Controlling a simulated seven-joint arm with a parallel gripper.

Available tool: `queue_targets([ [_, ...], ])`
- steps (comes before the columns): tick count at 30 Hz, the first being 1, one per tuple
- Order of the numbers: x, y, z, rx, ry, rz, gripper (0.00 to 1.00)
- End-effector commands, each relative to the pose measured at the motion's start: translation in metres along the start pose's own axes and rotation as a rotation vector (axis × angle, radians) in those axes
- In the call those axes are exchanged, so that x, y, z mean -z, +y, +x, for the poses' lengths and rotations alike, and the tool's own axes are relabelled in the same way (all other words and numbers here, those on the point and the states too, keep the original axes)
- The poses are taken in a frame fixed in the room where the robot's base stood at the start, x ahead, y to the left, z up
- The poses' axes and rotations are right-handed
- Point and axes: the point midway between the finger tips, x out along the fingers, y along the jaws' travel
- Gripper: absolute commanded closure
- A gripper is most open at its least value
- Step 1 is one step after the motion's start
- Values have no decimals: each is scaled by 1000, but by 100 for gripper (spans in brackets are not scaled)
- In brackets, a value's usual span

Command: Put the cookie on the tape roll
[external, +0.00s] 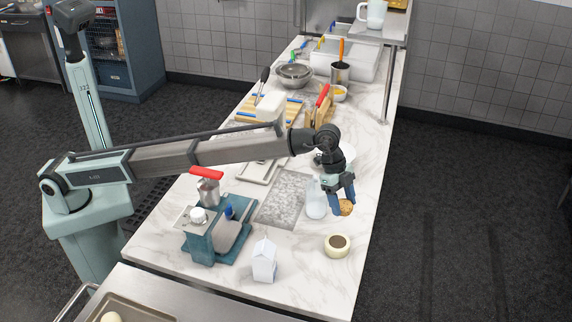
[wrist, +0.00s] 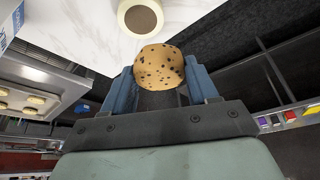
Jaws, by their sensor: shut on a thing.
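The cookie (external: 346,207) is round and golden brown with dark chips. My gripper (external: 343,203) is shut on it and holds it in the air above the right side of the counter. In the wrist view the cookie (wrist: 159,67) sits between the two blue fingers. The tape roll (external: 337,245) is cream coloured and lies flat on the marble counter near its right edge. It is below the cookie in the external view and apart from it. In the wrist view the tape roll (wrist: 140,18) shows at the top, partly cut off by the frame edge.
A white carton (external: 264,260) stands left of the tape roll. A clear bottle (external: 316,200) stands just left of my gripper. A teal machine (external: 215,232) is farther left. The counter (external: 310,285) is clear in front of the tape roll.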

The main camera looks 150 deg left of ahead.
Motion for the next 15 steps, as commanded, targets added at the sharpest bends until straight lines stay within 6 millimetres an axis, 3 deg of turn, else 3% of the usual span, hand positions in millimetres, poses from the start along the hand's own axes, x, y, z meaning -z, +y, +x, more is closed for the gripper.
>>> queue_targets([
  [3, 12, -1, -25, 1, 1, 1, 76],
  [9, 23, 0, -54, 0, 0, 1, 76],
  [15, 26, 2, -60, -1, -1, 1, 76],
])
